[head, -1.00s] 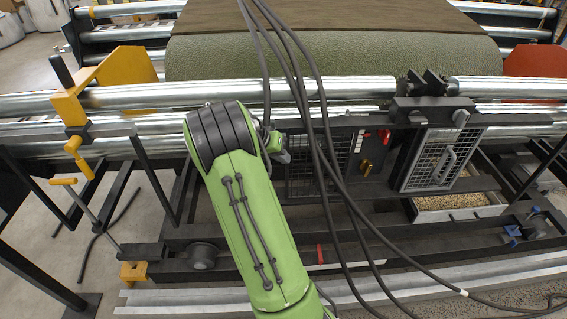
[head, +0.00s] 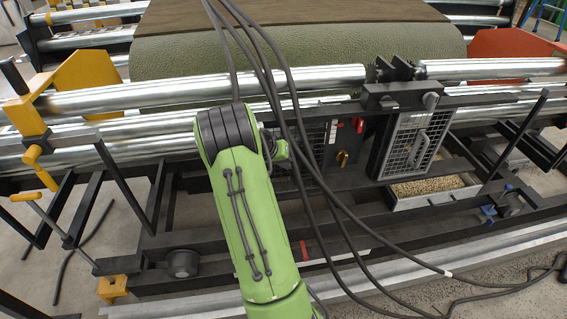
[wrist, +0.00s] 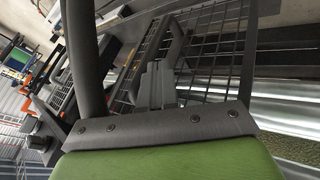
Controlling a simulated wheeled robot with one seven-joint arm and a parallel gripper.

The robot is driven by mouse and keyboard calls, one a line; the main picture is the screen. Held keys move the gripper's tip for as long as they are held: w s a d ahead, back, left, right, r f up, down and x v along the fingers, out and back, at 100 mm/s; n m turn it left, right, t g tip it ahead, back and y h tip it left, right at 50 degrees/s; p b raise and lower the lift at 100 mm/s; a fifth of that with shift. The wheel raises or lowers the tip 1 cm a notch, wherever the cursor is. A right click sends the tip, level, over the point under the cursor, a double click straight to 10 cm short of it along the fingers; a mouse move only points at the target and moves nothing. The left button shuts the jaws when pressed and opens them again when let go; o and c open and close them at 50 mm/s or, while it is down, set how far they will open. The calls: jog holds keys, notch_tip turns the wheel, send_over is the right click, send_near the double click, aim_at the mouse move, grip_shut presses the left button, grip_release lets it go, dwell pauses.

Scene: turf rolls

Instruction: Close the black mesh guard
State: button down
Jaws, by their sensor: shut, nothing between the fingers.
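The black mesh guard (head: 314,142) shows in the head view just right of my green arm, partly hidden by the arm and hanging cables. In the wrist view the dark mesh panel (wrist: 208,40) fills the top middle, with a dark grey bar handle (wrist: 178,42) on it. My gripper (wrist: 157,68) is shut and empty, its fingertips close by the handle's lower end. I cannot tell whether they touch it. In the head view my arm hides the fingers. How far the guard stands open is not clear.
A tray of granules (head: 428,187) sits below that door. Steel rollers (head: 210,90) run above. Loose black cables hang across the front of the guard.

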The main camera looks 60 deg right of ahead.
jog(key=s+d, duration=1.4)
jog(key=s, duration=0.3)
jog(key=shift+d, duration=0.35)
jog(key=shift+r, duration=0.15)
jog(key=w+a+r+p, duration=0.1)
jog(key=w+a+r, duration=0.5)
jog(key=a+r, duration=0.1)
jog(key=shift+a+r+p, duration=0.3)
jog(key=shift+a+r, duration=0.05)
jog(key=shift+a, duration=0.05)
jog(key=shift+w, duration=0.15)
